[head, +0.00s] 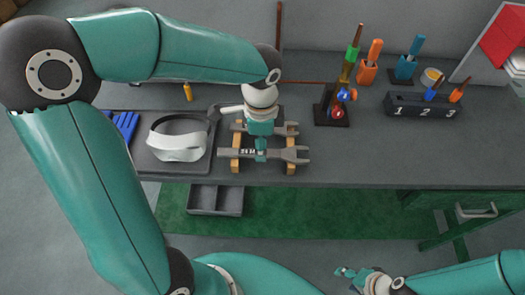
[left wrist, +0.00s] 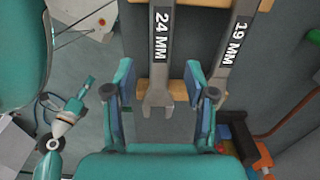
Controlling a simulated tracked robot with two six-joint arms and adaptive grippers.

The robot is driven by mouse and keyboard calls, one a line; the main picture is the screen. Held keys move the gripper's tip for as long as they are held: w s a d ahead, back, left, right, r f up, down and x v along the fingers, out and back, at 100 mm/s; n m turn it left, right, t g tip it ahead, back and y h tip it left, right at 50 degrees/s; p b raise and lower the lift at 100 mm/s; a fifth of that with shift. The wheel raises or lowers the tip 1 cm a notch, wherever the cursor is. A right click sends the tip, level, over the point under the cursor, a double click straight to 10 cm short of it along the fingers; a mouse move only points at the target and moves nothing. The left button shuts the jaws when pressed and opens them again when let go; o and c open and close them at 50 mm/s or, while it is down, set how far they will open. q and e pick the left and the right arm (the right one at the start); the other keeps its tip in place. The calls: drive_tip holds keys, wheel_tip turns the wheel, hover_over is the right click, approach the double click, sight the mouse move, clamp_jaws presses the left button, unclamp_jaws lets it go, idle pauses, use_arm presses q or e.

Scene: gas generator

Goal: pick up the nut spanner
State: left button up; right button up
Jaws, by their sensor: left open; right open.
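Two grey spanners rest across wooden supports (head: 236,164) on the bench. The front nut spanner, marked 24 MM (head: 285,153), also shows in the left wrist view (left wrist: 160,55). The other, marked 19 MM (left wrist: 237,50), lies behind it in the head view (head: 284,131). My left gripper (head: 261,153) is above the 24 MM spanner. In the left wrist view its open fingers (left wrist: 159,72) stand on either side of that spanner's jaw end, with gaps visible. My right gripper (head: 347,272) is open and empty, low in front of the bench.
A white headset (head: 178,146) on a dark tray and blue gloves (head: 126,122) lie left of the spanners. A coloured tool stand (head: 334,112) and a numbered holder (head: 423,106) stand right. A dark bin (head: 216,200) sits below the bench edge.

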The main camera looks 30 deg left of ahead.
use_arm(q)
drive_tip(key=shift+f, duration=1.35)
clamp_jaws()
drive_tip(key=shift+r, duration=0.1)
